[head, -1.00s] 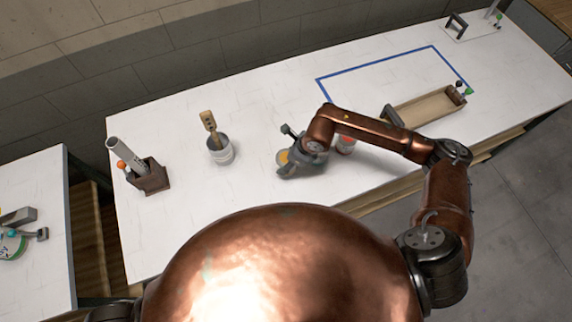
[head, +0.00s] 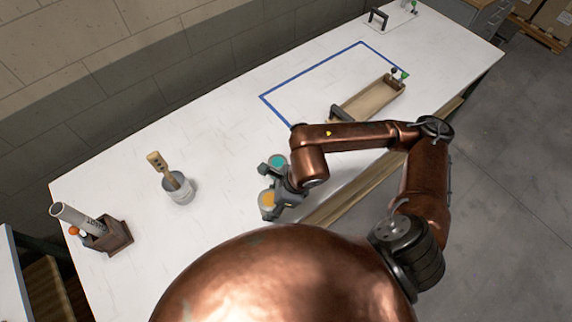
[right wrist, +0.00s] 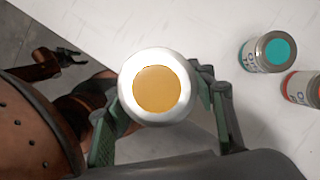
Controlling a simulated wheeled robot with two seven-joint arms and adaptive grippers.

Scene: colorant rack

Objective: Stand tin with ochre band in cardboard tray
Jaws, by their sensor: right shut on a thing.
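My right gripper (head: 277,194) is shut on the tin with the ochre band (head: 267,199), near the table's front edge. In the right wrist view this tin (right wrist: 157,88) shows from above, a white rim around an ochre disc, between the green-grey fingers. Its side is hidden, and I cannot tell if it is clear of the table. The cardboard tray (head: 370,101) is long and tan and lies farther right, beyond my right forearm. What looks like my left gripper (right wrist: 62,57) shows small at the upper left of the right wrist view, its jaws unclear.
A teal-topped tin (head: 277,161) stands just behind the gripper. A red-banded tin (right wrist: 303,88) is beside it in the right wrist view. A pot with a brush (head: 179,189) and a brown box (head: 115,236) stand left. Blue tape (head: 310,70) outlines bare table.

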